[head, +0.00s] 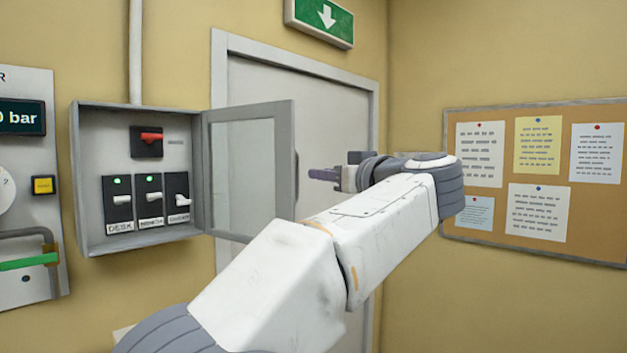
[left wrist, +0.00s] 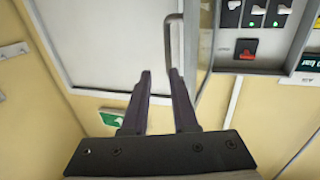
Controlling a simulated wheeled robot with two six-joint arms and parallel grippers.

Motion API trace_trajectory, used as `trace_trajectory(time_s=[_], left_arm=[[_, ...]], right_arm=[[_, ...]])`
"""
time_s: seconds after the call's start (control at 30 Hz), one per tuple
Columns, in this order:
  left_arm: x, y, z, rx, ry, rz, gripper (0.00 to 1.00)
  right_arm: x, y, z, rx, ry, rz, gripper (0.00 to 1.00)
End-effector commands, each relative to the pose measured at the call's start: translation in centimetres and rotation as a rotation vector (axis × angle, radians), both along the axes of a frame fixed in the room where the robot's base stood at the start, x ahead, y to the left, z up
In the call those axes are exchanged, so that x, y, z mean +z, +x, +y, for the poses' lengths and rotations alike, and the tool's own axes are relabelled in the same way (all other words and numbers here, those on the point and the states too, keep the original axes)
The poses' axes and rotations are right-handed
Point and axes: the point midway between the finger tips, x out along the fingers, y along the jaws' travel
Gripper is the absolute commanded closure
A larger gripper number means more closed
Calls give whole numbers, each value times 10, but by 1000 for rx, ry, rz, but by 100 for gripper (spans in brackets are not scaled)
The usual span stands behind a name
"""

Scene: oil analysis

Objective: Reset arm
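My left arm reaches across the head view from the lower left, bent at the elbow. My left gripper (head: 325,174) is in front of the grey door, to the right of the open cabinet door, and its fingers point left. In the left wrist view the left gripper (left wrist: 159,80) has its two fingers apart with nothing between them. The fingertips are near the cabinet door's handle (left wrist: 174,45), but I cannot tell whether they touch it. My right gripper is in neither view.
A grey wall cabinet (head: 88,170) hangs at left, its glazed door (head: 284,160) swung open. Inside are a red switch (head: 151,137) and labelled breakers (head: 122,199) with green lights. A panel with a gauge is far left; a notice board (head: 540,185) hangs right.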

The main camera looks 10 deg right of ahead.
Motion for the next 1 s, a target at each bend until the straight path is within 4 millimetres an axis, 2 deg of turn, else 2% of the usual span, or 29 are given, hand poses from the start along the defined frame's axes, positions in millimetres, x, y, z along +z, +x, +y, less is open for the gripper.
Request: trace_trajectory(time_s=[0.13,0.43,0.57,0.67,0.77,0.87,0.9,0.97,1.0], left_arm=[[-1,-6,-2,2,0,1,73],[-1,-5,-1,-2,0,-6,73],[-3,4,-8,-86,13,-94,73],[-12,12,-26,-258,36,-194,73],[-45,10,-55,-507,63,-225,73],[-108,-5,-80,-763,81,-138,73],[-136,-15,-87,-848,82,-78,73],[-178,-30,-91,-949,84,22,73],[-207,-41,-91,-1004,85,96,73]], right_arm=[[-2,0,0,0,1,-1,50],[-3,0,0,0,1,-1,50],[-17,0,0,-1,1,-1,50],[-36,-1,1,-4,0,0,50],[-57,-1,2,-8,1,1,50],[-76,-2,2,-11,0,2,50],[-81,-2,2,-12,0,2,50],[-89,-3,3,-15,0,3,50],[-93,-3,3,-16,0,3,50]])
